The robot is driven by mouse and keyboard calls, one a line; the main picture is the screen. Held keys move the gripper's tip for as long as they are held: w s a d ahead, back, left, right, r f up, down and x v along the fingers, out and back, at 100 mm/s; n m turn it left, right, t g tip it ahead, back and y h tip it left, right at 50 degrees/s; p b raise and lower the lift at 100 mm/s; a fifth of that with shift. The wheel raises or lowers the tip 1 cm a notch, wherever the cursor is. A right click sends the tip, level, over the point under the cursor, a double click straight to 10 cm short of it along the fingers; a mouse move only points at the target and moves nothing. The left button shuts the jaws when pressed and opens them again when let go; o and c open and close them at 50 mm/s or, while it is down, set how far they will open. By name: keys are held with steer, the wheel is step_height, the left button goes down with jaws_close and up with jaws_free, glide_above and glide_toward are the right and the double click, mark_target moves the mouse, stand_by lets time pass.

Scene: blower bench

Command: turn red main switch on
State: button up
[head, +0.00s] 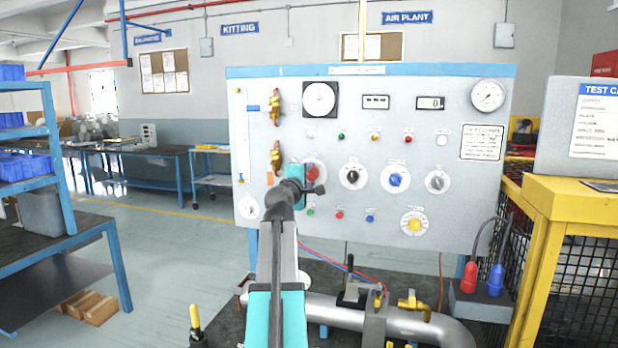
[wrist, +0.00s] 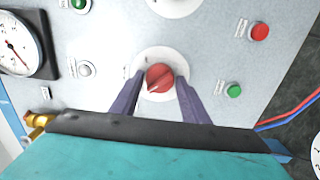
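The red main switch (wrist: 159,77) is a round red knob on a pale disc on the panel's face. In the wrist view it sits between the two dark fingertips of my gripper (wrist: 160,82). A narrow gap seems to show on each side, so the gripper looks open around the knob, not clamped. A pale mark shows on the knob's lower edge. In the head view the red switch (head: 313,170) is partly hidden behind my wrist and gripper. How far the fingertips are from the panel face is hard to tell.
The grey panel (head: 460,215) also bears a black knob (head: 352,175), a blue knob (head: 396,179), gauges and small buttons. A green button (wrist: 234,90) and a red button (wrist: 260,32) sit near the switch. Pipework (head: 420,325) lies below. A yellow-framed cage (head: 560,210) stands right.

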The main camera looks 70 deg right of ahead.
steer(key=c, duration=0.6)
steer(key=shift+c, duration=0.2)
steer(key=shift+f+m+b, duration=0.1)
steer(key=shift+m+b, duration=0.2)
steer(key=shift+b, duration=0.2)
steer(key=m+b, duration=0.2)
steer(key=shift+f+b, duration=0.15)
steer(key=shift+b, duration=0.2)
steer(key=m+b, duration=0.5)
steer(key=shift+m, duration=0.4)
steer(key=m+b, duration=0.7)
steer(key=m, duration=0.2)
steer(key=shift+m+b, duration=0.3)
steer(key=shift+r, duration=0.2)
